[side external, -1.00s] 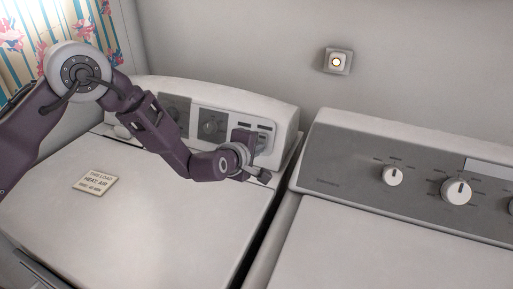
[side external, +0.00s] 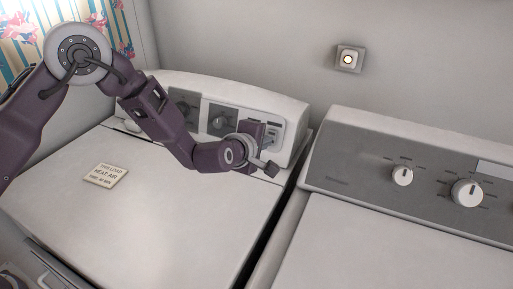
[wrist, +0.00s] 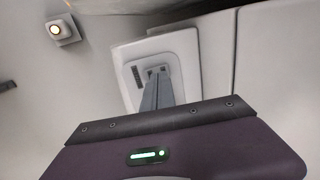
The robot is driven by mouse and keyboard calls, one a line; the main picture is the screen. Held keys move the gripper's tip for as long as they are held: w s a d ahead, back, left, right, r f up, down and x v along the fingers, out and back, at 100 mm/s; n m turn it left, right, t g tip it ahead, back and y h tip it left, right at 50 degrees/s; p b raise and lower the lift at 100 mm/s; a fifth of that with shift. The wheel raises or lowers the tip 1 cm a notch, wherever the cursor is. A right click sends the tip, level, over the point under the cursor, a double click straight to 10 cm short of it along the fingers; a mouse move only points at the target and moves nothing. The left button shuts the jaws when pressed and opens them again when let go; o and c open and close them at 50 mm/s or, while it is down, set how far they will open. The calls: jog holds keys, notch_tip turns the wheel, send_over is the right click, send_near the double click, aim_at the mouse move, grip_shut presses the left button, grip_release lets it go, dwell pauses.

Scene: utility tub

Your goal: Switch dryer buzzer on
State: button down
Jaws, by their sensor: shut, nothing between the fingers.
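The white dryer (side external: 165,215) stands at the left in the side view, with a raised control panel (side external: 290,116) along its back. A light switch plate (side external: 273,130) is at the panel's right end, partly hidden by my gripper. The wrist view shows this plate (wrist: 133,77) with small dark marks and a dark switch area at its middle. My gripper (wrist: 157,75) is shut and empty, its fingertips over the plate's middle. I cannot tell whether they touch the switch, and its position is hidden.
Two dark dial plates with knobs (side external: 219,121) sit left of my gripper on the panel. A washer (side external: 410,245) with white knobs (side external: 467,192) stands at the right, beyond a narrow gap. A lit button (side external: 348,59) is on the wall. A label (side external: 105,175) lies on the dryer top.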

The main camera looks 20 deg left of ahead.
jog(key=s+f+v, duration=0.1)
jog(key=f+v, duration=0.1)
jog(key=v, duration=1)
jog(key=shift+s+f, duration=0.25)
jog(key=shift+s, duration=0.15)
jog(key=s+a+r+m+g+h, duration=0.3)
jog(key=s+a+r+m, duration=0.2)
jog(key=s+r+m, duration=0.6)
jog(key=s+a+m+g+y, duration=0.1)
jog(key=s+a+m+g, duration=0.1)
jog(key=s+a, duration=0.4)
jog(key=s+a+r+m+g+y, duration=0.1)
jog(key=s+a+m, duration=0.4)
jog(key=s, duration=0.8)
jog(key=shift+a+r+g+y, duration=0.2)
jog(key=shift+a+g+y, duration=0.25)
jog(key=shift+g+y, duration=0.05)
